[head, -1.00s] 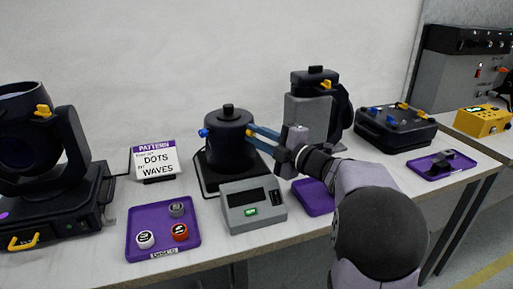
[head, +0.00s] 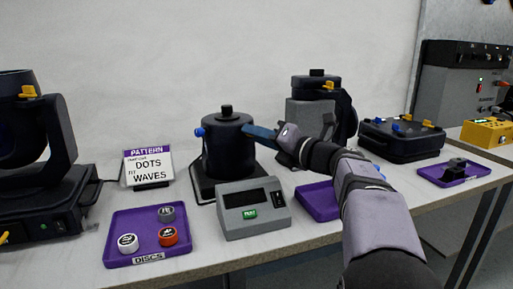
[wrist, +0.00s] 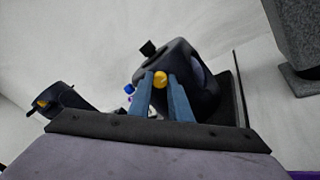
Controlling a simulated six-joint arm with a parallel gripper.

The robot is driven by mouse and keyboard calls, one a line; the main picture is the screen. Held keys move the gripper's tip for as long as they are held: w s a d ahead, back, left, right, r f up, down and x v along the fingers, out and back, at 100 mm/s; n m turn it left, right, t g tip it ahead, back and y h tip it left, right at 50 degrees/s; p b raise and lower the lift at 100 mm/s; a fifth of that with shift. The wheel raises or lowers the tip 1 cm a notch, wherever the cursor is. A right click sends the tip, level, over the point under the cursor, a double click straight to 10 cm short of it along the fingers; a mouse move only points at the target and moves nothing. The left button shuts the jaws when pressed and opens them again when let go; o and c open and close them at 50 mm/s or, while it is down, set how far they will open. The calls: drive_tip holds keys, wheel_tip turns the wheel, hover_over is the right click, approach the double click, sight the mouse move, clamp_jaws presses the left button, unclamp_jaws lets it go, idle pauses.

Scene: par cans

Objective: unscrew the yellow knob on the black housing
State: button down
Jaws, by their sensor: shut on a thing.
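The black housing (head: 228,155) is a round upright can on a dark base plate, at the middle of the bench in the head view. It has a black knob (head: 226,110) on top and a blue knob (head: 200,132) on its left side. The yellow knob (wrist: 160,78) shows in the wrist view between my blue fingertips, against the housing (wrist: 188,72). My gripper (head: 247,130) is shut on the yellow knob at the housing's right side. My fingers hide the knob in the head view.
A purple tray (head: 125,225) with several discs lies front left, beside a pattern sign (head: 150,168). Another black housing (head: 316,84) on a grey stand is behind my arm.

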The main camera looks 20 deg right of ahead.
drive_tip(key=shift+w+r+n+b, duration=0.1)
drive_tip(key=shift+r+n+b, duration=0.05)
drive_tip(key=shift+n+b, duration=6.7)
drive_tip(key=shift+n+p, duration=0.8)
drive_tip(key=shift+n, duration=0.15)
drive_tip(key=c, duration=1.6)
unclamp_jaws()
drive_tip(key=shift+w, duration=0.1)
